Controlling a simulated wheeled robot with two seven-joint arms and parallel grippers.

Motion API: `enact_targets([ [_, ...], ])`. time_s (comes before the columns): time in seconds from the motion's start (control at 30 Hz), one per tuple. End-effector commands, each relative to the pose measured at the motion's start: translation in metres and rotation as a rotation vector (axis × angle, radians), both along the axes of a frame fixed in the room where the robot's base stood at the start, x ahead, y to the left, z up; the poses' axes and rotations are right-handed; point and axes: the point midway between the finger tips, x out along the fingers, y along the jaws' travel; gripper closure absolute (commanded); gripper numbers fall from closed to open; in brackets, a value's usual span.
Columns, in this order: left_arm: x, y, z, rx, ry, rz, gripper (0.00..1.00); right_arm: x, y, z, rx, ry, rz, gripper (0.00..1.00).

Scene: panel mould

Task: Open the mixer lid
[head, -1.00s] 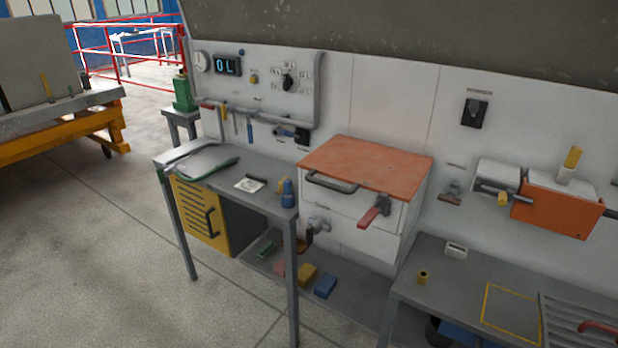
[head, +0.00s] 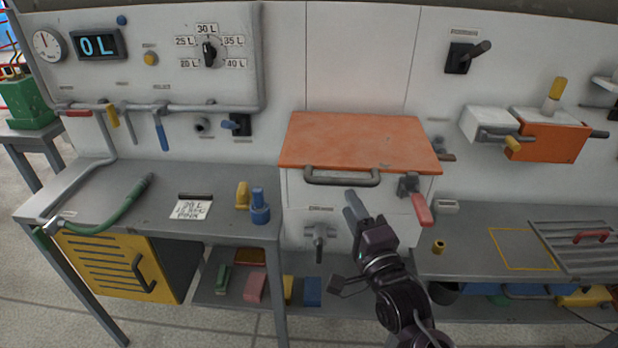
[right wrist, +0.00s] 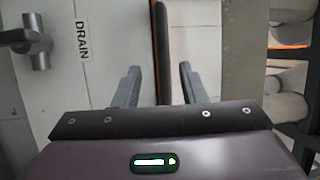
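The mixer (head: 310,205) is a white box under a flat orange lid (head: 360,142), which lies closed. A dark grey bar handle (head: 342,178) runs along the lid's front edge. A latch with a red grip (head: 421,208) is at the front right, its grip pointing downward. My right gripper (head: 355,205) is in front of the mixer, just below the handle in the head view. Contact is not visible. My left gripper is out of view.
A drain tap (head: 318,240) sticks out low on the mixer front. Left is a grey bench (head: 110,195) with a green hose and blue bottle (head: 259,207). Right is another bench (head: 460,262) with a grate. A wall panel shows "0 L" (head: 98,45) and a dial (head: 209,52).

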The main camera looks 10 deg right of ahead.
Motion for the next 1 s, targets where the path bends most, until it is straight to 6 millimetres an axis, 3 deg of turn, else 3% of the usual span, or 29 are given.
enact_targets([
  [0.3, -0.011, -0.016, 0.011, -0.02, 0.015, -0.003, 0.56, 0.038, 0.005, 0.013, 0.007, -0.007, 0.003, 0.62],
  [0.53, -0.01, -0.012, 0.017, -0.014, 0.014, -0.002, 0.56, 0.067, 0.008, 0.017, 0.006, -0.006, 0.001, 0.62],
  [0.9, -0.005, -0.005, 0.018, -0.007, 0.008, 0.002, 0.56, 0.075, 0.009, 0.016, 0.005, -0.005, 0.001, 0.62],
  [1.0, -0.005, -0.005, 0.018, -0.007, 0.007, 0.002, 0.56, 0.075, 0.009, 0.016, 0.005, -0.005, 0.001, 0.73],
])
